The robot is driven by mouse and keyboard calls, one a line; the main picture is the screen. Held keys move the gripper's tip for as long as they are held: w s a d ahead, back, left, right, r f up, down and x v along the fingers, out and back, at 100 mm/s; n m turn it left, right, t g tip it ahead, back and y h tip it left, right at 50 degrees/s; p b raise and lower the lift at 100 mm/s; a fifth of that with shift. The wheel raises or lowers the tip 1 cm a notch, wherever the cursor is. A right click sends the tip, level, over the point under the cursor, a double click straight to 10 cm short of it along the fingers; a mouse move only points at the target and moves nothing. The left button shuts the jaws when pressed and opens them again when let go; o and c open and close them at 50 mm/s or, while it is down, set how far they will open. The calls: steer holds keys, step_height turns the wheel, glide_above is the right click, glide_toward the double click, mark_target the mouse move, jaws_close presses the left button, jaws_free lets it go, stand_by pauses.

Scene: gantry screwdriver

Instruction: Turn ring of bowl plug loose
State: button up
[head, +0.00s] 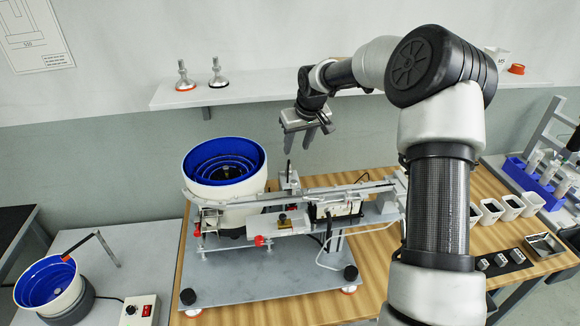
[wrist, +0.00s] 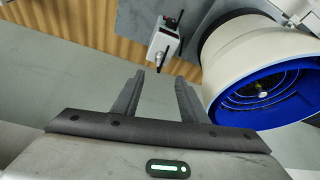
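My gripper (head: 318,139) hangs in the air behind and to the right of the large white bowl feeder (head: 189,172), which has a blue inside. In the wrist view my gripper (wrist: 160,76) is open, with nothing between its fingers. Beyond the fingertips a small light grey box (wrist: 165,42) stands at the edge of the wooden table. A small metal connector with a dark end (wrist: 157,60) sticks out of it toward the gap between the fingers; it looks like the bowl plug. Its ring is too small to make out. The plug is not visible in the head view.
The white bowl (wrist: 235,60) is close to the right finger in the wrist view. A linear rail (head: 350,190) runs right from the feeder. A wall shelf (head: 260,95) is behind my gripper. A smaller blue bowl (head: 48,283) stands at lower left.

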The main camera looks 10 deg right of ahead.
mark_target(290, 169)
steer(key=p+x, duration=0.1)
steer(key=x, duration=1.2)
steer(key=shift+w+f, duration=0.1)
steer(key=shift+f, duration=0.2)
jaws_close()
